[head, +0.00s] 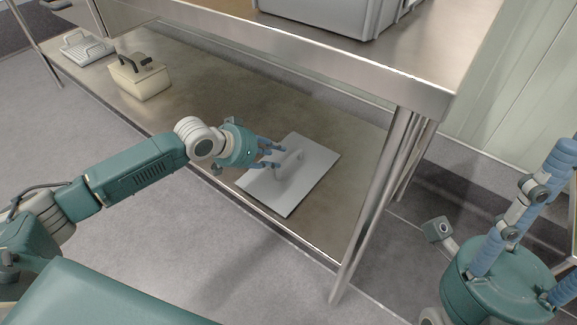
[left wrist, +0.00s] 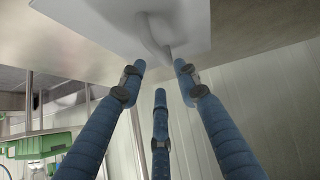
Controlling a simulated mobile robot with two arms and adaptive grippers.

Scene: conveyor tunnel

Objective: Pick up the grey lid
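The grey lid (head: 300,182) is a flat light-grey plate with a raised handle (head: 289,164) in its middle. It lies on the lower shelf (head: 215,88) of the metal table, near the front edge. My left gripper (head: 276,153) is over the lid's left part, with its blue fingers spread beside the handle. In the left wrist view the lid (left wrist: 90,25) and its handle (left wrist: 152,40) show just beyond the open fingertips (left wrist: 158,72). Whether a finger touches the handle I cannot tell. My right gripper (head: 535,215) is at the right, its fingers apart and pointing up, empty.
A cream box with a dark handle (head: 140,80) and a grey ribbed lid-like item (head: 82,48) sit farther left on the shelf. A table leg (head: 375,200) stands right of the lid. The tabletop (head: 300,38) overhangs the shelf, with a grey crate (head: 335,14) on it.

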